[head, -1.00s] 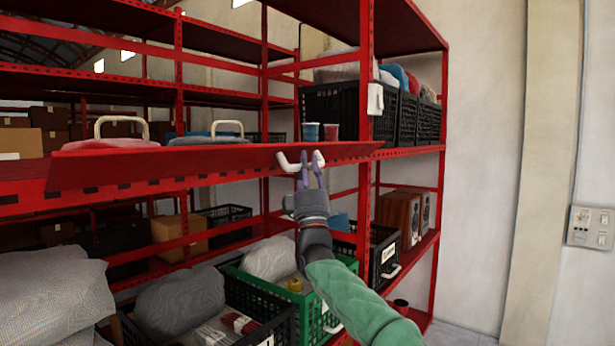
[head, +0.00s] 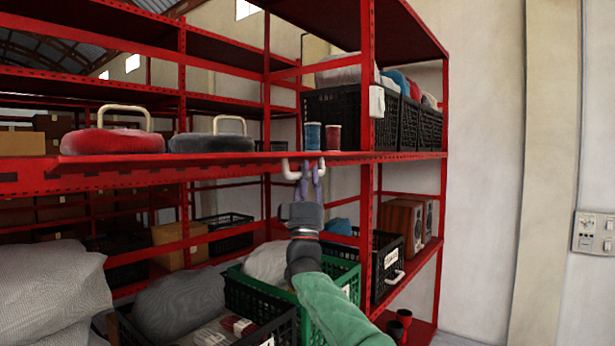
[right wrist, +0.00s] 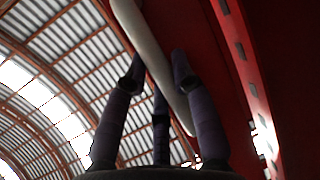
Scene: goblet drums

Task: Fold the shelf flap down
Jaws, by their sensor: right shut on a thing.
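The red shelf flap (head: 225,159) runs along the front of the middle shelf and shows as a thin, nearly level strip, seen almost edge-on. A white bar handle (head: 288,172) is at its right part, below the front edge. My right gripper (head: 309,180), with purple fingers, is shut on this handle from below and in front. In the right wrist view the white handle (right wrist: 150,55) passes between the fingers, beside the flap's red underside (right wrist: 205,60). My left gripper is not in view.
Below are a green crate (head: 343,271) and black crates (head: 385,262). A red post (head: 367,100) rises at the right.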

